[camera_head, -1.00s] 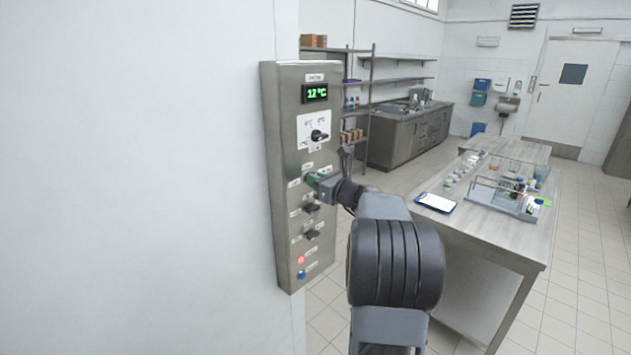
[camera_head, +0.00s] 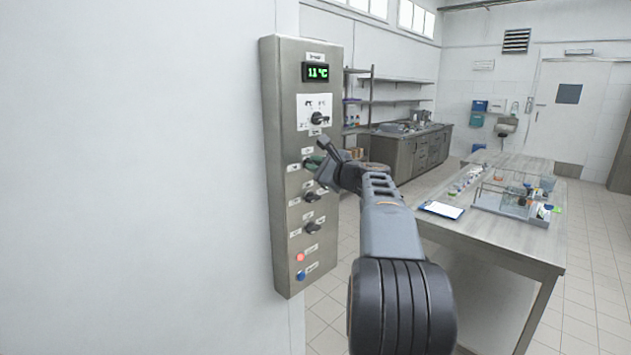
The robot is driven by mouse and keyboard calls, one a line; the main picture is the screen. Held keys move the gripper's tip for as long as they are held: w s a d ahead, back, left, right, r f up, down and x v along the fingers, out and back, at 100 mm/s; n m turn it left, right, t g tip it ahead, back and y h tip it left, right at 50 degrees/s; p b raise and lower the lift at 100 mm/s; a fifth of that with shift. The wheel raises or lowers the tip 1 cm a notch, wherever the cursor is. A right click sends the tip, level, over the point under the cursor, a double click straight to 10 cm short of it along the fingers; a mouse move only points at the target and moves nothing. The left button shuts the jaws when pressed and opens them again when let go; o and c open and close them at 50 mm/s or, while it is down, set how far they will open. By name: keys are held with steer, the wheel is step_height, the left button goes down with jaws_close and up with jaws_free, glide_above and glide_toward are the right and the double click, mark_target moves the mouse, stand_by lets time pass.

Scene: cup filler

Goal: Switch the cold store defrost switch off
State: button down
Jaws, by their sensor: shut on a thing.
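A steel control panel (camera_head: 282,150) is mounted on the white wall. Its labels are too small to read, so I cannot tell which switch is marked defrost. The display (camera_head: 316,72) reads 11 °C in green. Below it is a black dial (camera_head: 317,118) on a white plate. The knob's exact position is hidden.
A red round button or lamp (camera_head: 300,257) and a blue one (camera_head: 301,275) sit low on the panel. A steel table (camera_head: 500,236) with a clipboard (camera_head: 442,210) and a rack (camera_head: 510,205) stands to the right of my arm. Tiled floor lies beyond.

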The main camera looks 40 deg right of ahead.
steer(key=shift+f+n+b, duration=0.15)
steer(key=shift+n+b, duration=1.75)
steer(key=shift+n, duration=0.25)
steer(key=shift+f+n+b, duration=0.1)
steer(key=shift+n+b, duration=1.8)
steer(key=shift+n, duration=0.25)
steer(key=c, duration=1.2)
jaws_free()
steer(key=shift+r, duration=0.1)
steer(key=shift+o, duration=0.2)
steer(key=s+d+b, duration=0.2)
steer(key=s, duration=1.1)
steer(key=shift+s+d, duration=0.15)
steer(key=shift+s, duration=0.15)
